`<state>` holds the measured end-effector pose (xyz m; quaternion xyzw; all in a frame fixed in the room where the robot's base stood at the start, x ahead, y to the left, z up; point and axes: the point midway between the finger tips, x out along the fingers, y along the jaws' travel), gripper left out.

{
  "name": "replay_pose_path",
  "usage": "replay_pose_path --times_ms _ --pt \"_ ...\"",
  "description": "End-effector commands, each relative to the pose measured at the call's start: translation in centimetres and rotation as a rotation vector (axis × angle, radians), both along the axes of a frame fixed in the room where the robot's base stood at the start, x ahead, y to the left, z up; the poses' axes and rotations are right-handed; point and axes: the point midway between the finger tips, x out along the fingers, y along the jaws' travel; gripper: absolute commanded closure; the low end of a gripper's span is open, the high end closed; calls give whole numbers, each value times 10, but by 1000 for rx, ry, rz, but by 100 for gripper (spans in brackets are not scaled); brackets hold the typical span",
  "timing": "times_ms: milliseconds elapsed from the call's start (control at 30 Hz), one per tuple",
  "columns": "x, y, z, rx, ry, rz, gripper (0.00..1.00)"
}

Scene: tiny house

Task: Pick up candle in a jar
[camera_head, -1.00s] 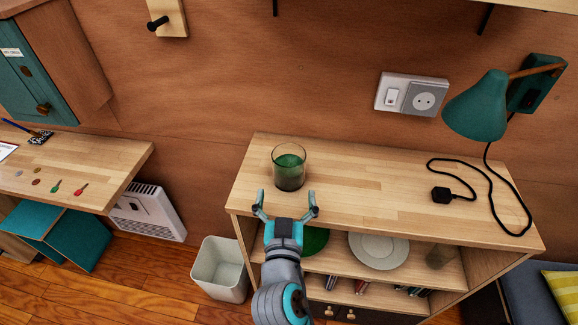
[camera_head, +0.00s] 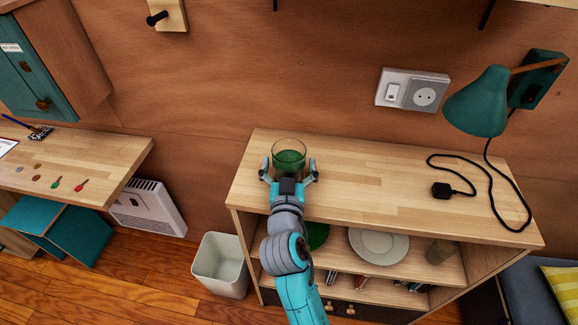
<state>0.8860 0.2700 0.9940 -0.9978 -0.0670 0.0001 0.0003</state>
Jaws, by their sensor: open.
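The candle in a jar (camera_head: 289,158) is a clear glass with green wax inside. It stands upright on the wooden shelf top (camera_head: 375,185), near its left end. My gripper (camera_head: 289,168) is open, with one finger on the left and one on the right of the jar's lower part. Its palm is close in front of the jar and hides the jar's base. I cannot tell whether the fingers touch the glass.
A teal lamp (camera_head: 478,102) hangs over the right end, and its black cord and plug (camera_head: 442,190) lie on the shelf top. Plates (camera_head: 378,244) sit on the shelf below. A white bin (camera_head: 221,264) stands on the floor at left. The shelf top between jar and plug is clear.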

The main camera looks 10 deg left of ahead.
Motion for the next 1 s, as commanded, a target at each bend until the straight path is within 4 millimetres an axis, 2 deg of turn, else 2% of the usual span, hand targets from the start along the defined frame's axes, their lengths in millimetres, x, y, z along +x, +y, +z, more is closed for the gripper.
replay_pose_path --times_ms 33,67,333,367,667,867,1000 --pt "0 0 0 0 0 0 0" --pt "0 0 0 0 0 0 5" --pt "0 0 0 0 0 0 72" --pt "0 0 1 0 -2 0 75" --pt "-3 0 3 0 -2 1 75" --pt "-33 -4 2 -2 -1 2 75" --pt "-67 -8 2 -2 0 4 75"
